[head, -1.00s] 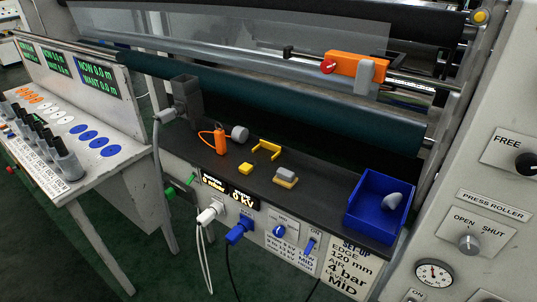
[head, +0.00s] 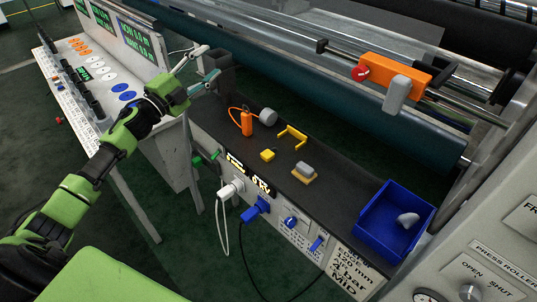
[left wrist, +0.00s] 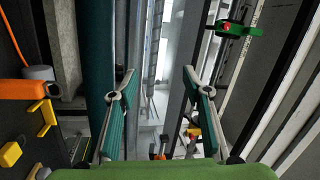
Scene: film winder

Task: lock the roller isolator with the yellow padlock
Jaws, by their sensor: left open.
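A small yellow block (head: 267,155), which looks like the padlock, lies on the black shelf; its shackle cannot be made out. It also shows at the left edge of the left wrist view (left wrist: 10,154). I cannot tell for certain which fitting is the roller isolator. A green handle (head: 205,158) sticks out at the left end of the front panel. An orange unit with a red knob (head: 361,73) sits on the rail above the roller. My left gripper (head: 211,64) is open and empty by the grey holder, left of and above the yellow block. My right gripper is out of view.
The shelf (head: 340,178) also holds an orange tool (head: 247,124), a grey cylinder (head: 268,117), a yellow bracket (head: 293,137), a grey block on a tan base (head: 304,172) and a blue bin (head: 373,222). The teal roller (head: 300,80) runs behind. Cables hang from the front panel.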

